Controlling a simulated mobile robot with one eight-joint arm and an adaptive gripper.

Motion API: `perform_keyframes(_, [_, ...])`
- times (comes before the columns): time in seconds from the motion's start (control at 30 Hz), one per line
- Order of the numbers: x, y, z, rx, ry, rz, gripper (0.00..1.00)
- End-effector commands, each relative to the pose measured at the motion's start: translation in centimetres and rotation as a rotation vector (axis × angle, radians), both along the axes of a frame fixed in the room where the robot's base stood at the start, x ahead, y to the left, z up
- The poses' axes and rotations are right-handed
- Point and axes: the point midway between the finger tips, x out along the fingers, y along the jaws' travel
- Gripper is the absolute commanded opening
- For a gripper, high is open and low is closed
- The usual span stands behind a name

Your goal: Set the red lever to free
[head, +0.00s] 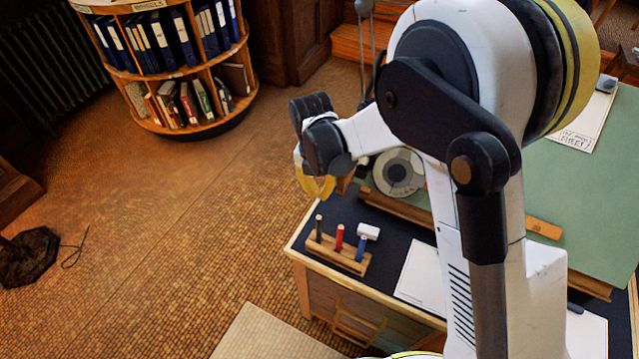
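A short red upright piece (339,238) stands in a wooden block (322,252) on the dark desk top. I cannot tell whether it is the red lever or a tool handle. No marking that reads "free" is legible. My gripper (317,190), with yellow fingers, hangs above and behind the block, near the desk's far left edge, apart from the red piece. Its fingers are small and partly overlapped, so their opening is unclear. A round grey-and-white disc (398,172) shows behind my arm, partly hidden by it.
The block also holds a dark piece (318,227) and a blue piece with a white head (366,236). A white sheet (420,274) lies to the right. A green drafting board (575,200) rises beyond. A round bookcase (180,70) stands far left; open floor lies between.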

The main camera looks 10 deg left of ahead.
Motion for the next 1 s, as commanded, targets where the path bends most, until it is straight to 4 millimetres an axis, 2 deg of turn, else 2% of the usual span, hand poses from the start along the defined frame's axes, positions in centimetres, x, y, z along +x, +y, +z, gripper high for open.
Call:
perform_keyframes(0.03, [0.0,-0.1,-1.5,0.0,0.0,0.0,0.0])
perform_keyframes(0.13, [0.0,-0.2,-3.4,0.0,0.0,-0.001,0.0])
perform_keyframes(0.3, [2.4,-0.5,-2.3,0.0,0.0,-0.003,0.0])
perform_keyframes(0.4, [3.2,-0.6,-1.9,0.0,0.0,-0.002,0.0])
perform_keyframes(0.87, [3.8,-0.7,-1.5,0.0,0.0,-0.002,0.0])
perform_keyframes(1.0, [4.8,-1.1,-0.4,0.0,0.0,-0.004,0.0])
